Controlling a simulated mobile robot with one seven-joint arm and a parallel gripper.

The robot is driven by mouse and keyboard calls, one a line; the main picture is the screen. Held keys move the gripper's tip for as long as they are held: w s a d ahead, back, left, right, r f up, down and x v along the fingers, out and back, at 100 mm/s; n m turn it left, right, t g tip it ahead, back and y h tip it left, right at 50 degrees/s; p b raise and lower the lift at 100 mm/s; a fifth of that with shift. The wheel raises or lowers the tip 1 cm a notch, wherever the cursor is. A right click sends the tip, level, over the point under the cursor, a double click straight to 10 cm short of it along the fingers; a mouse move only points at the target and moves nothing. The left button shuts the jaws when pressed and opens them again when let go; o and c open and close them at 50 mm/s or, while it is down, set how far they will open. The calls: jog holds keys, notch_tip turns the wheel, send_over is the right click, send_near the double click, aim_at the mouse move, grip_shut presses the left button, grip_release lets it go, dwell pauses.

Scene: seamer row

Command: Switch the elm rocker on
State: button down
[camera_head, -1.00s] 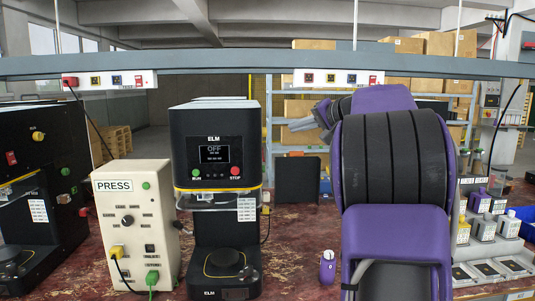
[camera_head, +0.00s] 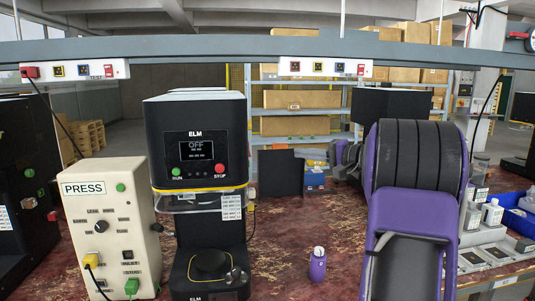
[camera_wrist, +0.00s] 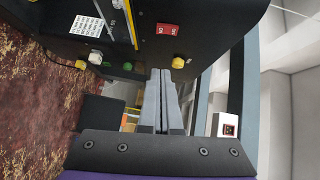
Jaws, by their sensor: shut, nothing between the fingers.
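The black ELM machine (camera_head: 196,130) stands left of centre in the head view, its display (camera_head: 196,149) reading OFF. In the wrist view a red rocker (camera_wrist: 168,30) with white marks sits on a dark machine side (camera_wrist: 215,25), which appears to be the ELM's; I cannot tell which way it is tipped. The rocker is hidden in the head view. My gripper (camera_wrist: 164,72) is shut and empty, its tips apart from the rocker and below it in the wrist picture. In the head view my gripper (camera_head: 340,152) is small and partly hidden by my arm, right of the machine.
A yellow knob or plug (camera_wrist: 178,62) lies close to the fingertips. A cream PRESS box (camera_head: 108,225) stands left of the ELM machine. A purple item (camera_head: 317,265) stands on the red-brown bench (camera_head: 285,235). An overhead rail (camera_head: 250,48) with socket strips crosses above.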

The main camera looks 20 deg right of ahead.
jog(key=s+a+x, duration=0.1)
jog(key=a+x, duration=0.1)
jog(key=x, duration=1)
jog(key=shift+w+a+p, duration=0.2)
jog(key=shift+a+p, duration=0.15)
jog(key=shift+a, duration=0.05)
jog(key=shift+d+f, duration=0.1)
jog(key=shift+f, duration=0.1)
